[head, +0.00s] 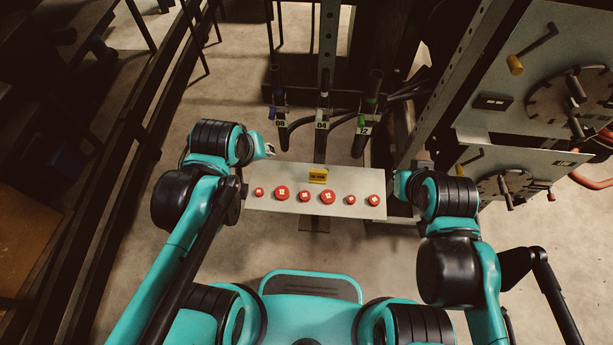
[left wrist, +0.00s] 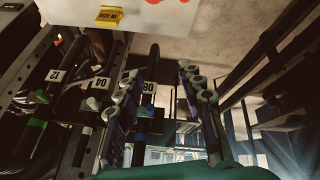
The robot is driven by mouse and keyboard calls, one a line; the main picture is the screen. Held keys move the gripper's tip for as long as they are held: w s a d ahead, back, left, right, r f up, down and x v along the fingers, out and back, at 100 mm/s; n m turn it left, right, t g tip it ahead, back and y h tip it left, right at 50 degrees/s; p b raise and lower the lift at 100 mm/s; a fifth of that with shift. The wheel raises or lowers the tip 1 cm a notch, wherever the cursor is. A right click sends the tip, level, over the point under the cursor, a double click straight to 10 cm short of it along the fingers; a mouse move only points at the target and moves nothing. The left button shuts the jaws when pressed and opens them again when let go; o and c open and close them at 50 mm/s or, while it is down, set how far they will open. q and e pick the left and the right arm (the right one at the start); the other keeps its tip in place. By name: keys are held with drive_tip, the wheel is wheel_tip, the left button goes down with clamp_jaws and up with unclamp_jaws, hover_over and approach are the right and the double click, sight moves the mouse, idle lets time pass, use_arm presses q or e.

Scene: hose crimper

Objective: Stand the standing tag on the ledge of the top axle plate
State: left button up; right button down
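The standing tag (head: 318,176) is a small yellow piece with dark lettering at the back edge of the pale board; it also shows in the left wrist view (left wrist: 109,16), reading "IN USE". The top axle plate (head: 548,50) is the upper grey-green panel at the right, with a dark notched disc and a yellow-knobbed crank. I cannot clearly make out its ledge. My left gripper (head: 268,150) is left of the tag, apart from it. In the left wrist view its fingers (left wrist: 160,74) are spread with nothing between them. My right gripper's fingers are hidden beside the board's right end.
The pale board (head: 268,172) carries several red knobs. Behind it hang dark hoses labelled 08, 04 and 12 (head: 362,130). A lower axle plate (head: 530,163) sits below the top one. A metal upright (head: 440,100) stands between the board and the plates.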

use_arm(q)
drive_tip(key=w+d+n, duration=0.1)
drive_tip(key=n+g+p, duration=0.2)
drive_tip(key=n+g, duration=0.3)
drive_tip(key=n, duration=0.8)
hover_over(318, 171)
drive_tip(key=f, duration=1.3)
drive_tip(key=shift+w+a+f, duration=0.2)
drive_tip(key=shift+f, duration=0.1)
drive_tip(key=shift+d+f+g, duration=0.2)
drive_tip(key=shift+f+g, duration=0.1)
drive_tip(key=shift+f, duration=0.3)
wheel_tip(318, 171, down, 8)
drive_tip(key=b, duration=0.3)
drive_tip(key=shift+s+d+r, duration=0.1)
drive_tip(key=shift+r, duration=0.1)
drive_tip(key=shift+r, duration=0.1)
clamp_jaws()
